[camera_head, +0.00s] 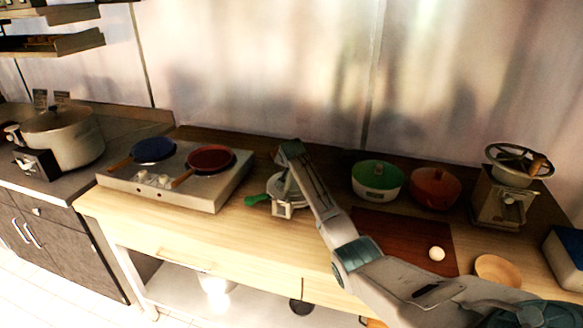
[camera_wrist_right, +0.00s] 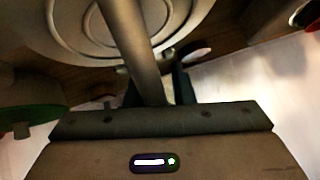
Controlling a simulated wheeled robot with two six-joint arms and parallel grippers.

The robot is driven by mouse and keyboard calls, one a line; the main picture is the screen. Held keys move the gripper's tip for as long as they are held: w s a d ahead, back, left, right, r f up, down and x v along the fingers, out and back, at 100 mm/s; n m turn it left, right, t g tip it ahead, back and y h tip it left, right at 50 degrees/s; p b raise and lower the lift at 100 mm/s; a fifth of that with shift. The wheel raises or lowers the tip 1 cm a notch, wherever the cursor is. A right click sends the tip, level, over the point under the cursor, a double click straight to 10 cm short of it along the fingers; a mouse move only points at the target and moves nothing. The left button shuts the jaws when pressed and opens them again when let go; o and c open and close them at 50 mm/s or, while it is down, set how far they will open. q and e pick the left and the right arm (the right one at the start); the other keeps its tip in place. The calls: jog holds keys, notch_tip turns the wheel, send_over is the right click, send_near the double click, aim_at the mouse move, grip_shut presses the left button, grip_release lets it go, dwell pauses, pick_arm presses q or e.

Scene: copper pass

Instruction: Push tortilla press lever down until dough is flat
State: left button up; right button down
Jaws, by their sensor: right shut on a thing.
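The tortilla press (camera_head: 275,186) is a round grey metal device on the wooden counter, partly covered by my right arm. In the right wrist view its round ringed plate (camera_wrist_right: 75,25) fills the upper left, and its grey rod-like lever (camera_wrist_right: 130,40) runs down between the fingers. My right gripper (camera_wrist_right: 157,90) is shut on the lever; in the head view it is at the press's front (camera_head: 285,208). No dough shows between the plates. A pale round ball (camera_head: 437,253), perhaps dough, lies on the brown board (camera_head: 385,232). My left gripper is not in view.
A two-burner stove (camera_head: 205,192) with a blue pan (camera_head: 153,150) and a red pan (camera_head: 211,160) stands left of the press. Green (camera_head: 378,178) and red (camera_head: 435,188) bowls stand right.

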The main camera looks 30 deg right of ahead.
jog(key=shift+d+r, duration=0.4)
jog(key=shift+r, duration=0.15)
jog(key=c, duration=1.3)
grip_release()
jog(key=shift+w, duration=0.1)
jog(key=o, duration=0.3)
jog(key=shift+d+f, duration=0.4)
jog(key=shift+f, duration=0.15)
jog(key=shift+a+r, duration=0.1)
jog(key=shift+a, duration=0.2)
jog(key=shift+s+a+r, duration=0.35)
jog(key=shift+s+r, duration=0.05)
jog(key=shift+s, duration=0.05)
pick_arm(q)
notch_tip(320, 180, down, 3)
jog(key=b, duration=0.3)
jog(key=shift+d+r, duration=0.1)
pick_arm(e)
jog(key=v, duration=0.9)
jog(key=shift+s+d, duration=0.15)
jog(key=shift+d, duration=0.1)
jog(key=shift+r, duration=0.1)
